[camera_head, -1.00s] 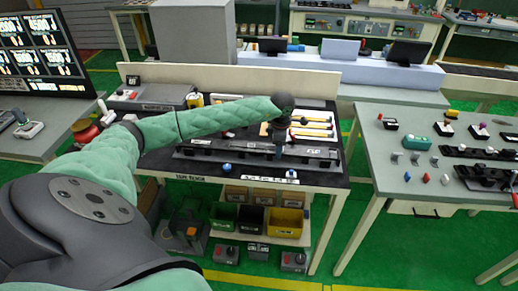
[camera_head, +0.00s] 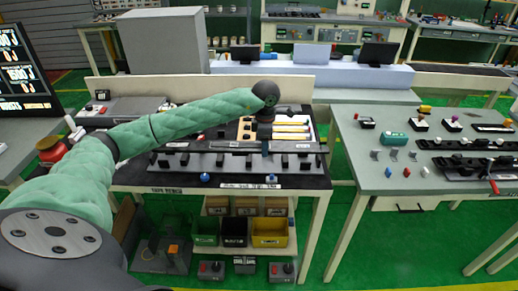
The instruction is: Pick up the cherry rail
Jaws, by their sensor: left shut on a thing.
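My left arm comes in from the left over the dark-topped bench. My left gripper (camera_head: 264,139) points down and is shut on a long, thin dark rail (camera_head: 300,147). The rail lies level from left to right, above or close to the long dark fixture (camera_head: 185,161) with several raised blocks. I cannot tell how large the gap is. No cherry colour shows on the rail; it looks dark grey. The fingertips are small and partly hidden. My right gripper is not in view.
A tray with yellow-handled tools (camera_head: 291,128) sits just behind the rail. A blue knob (camera_head: 205,177) stands at the bench's front edge. A grey table (camera_head: 360,151) with small parts and another dark fixture stands to the right, across a gap. Bins (camera_head: 270,233) sit below.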

